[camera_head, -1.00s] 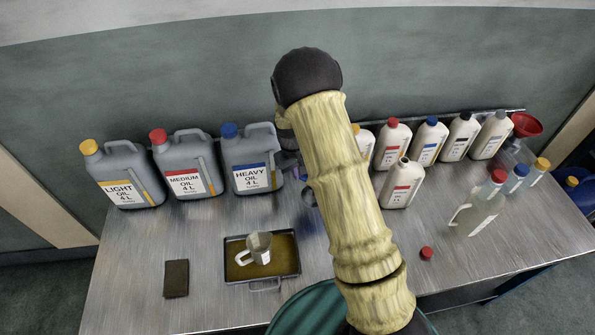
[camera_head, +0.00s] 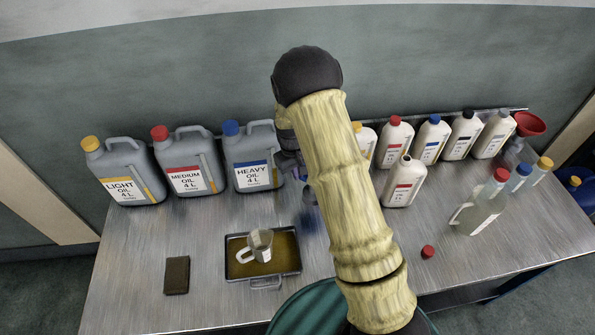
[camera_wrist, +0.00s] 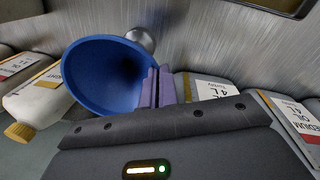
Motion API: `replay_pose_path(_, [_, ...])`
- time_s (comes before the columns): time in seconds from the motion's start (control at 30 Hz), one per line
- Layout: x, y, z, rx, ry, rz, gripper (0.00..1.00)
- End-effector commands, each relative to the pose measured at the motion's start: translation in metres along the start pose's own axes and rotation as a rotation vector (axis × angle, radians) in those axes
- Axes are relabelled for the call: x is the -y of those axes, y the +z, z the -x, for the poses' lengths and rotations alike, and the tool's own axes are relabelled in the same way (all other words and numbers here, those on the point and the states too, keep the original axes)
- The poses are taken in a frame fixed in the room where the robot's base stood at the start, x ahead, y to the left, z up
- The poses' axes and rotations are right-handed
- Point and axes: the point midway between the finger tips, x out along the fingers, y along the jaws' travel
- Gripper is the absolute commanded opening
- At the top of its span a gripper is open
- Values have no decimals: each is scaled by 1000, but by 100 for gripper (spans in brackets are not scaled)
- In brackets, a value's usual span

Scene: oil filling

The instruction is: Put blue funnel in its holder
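The blue funnel (camera_wrist: 92,78) fills the left of the wrist view, its wide mouth towards the camera. My gripper (camera_wrist: 158,88) has its purple fingers close together at the funnel's rim and appears shut on it. A shiny round metal piece (camera_wrist: 141,40) shows just behind the funnel; I cannot tell what it is. In the head view my arm hides most of the gripper and funnel, near the blue-capped heavy oil can (camera_head: 253,165). An empty holder for the blue funnel cannot be made out.
A red funnel (camera_head: 529,123) stands at the table's far right end. White bottles (camera_head: 433,139) line the back; an uncapped bottle (camera_head: 404,183) stands in front. A tray (camera_head: 232,268) with a measuring cup (camera_head: 259,244), a brown pad (camera_head: 177,276) and a red cap (camera_head: 428,252) lie in front.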

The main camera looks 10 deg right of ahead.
Motion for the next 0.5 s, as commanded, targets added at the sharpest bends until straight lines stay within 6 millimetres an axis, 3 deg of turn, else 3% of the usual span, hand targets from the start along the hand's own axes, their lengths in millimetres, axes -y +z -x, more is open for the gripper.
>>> replay_pose_path(0.5, [1, 0, -14, 1, 0, 0, 0])
